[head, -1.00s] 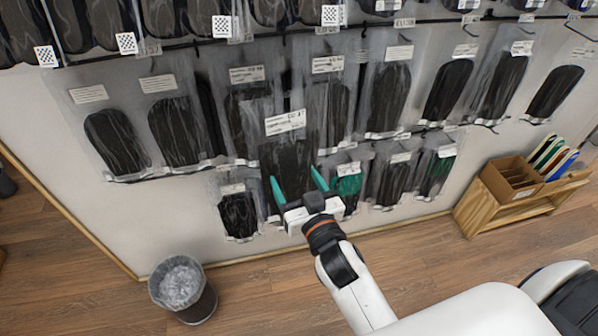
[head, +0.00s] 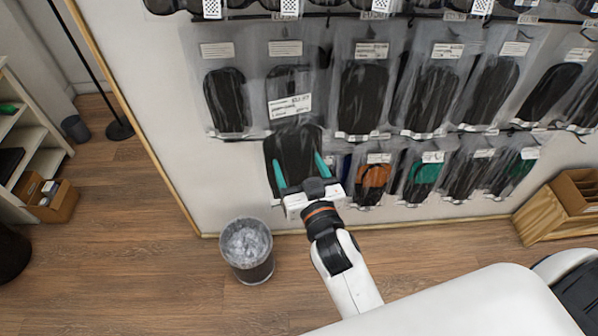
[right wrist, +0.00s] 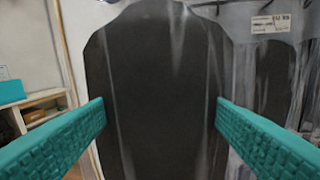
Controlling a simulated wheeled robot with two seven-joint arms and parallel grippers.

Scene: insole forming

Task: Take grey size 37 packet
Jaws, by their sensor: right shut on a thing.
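My right gripper (head: 299,163) is shut on a clear packet (head: 292,150) with a dark grey insole inside. The packet hangs upright in front of the wall display, with its white label (head: 290,106) facing me; I cannot surely read the size. In the right wrist view the dark insole packet (right wrist: 158,95) fills the middle, between the two teal fingers (right wrist: 160,112). Other hanging packets, such as a dark one (head: 226,100) to its left and one (head: 364,95) to its right, are apart from the fingers. My left gripper is not in view.
A waste bin (head: 247,252) stands on the floor below. A wooden box (head: 560,208) is at the right, shelves (head: 30,140) and a small carton (head: 50,200) at the far left. Orange (head: 373,178) and green (head: 423,172) insoles hang in the lower row.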

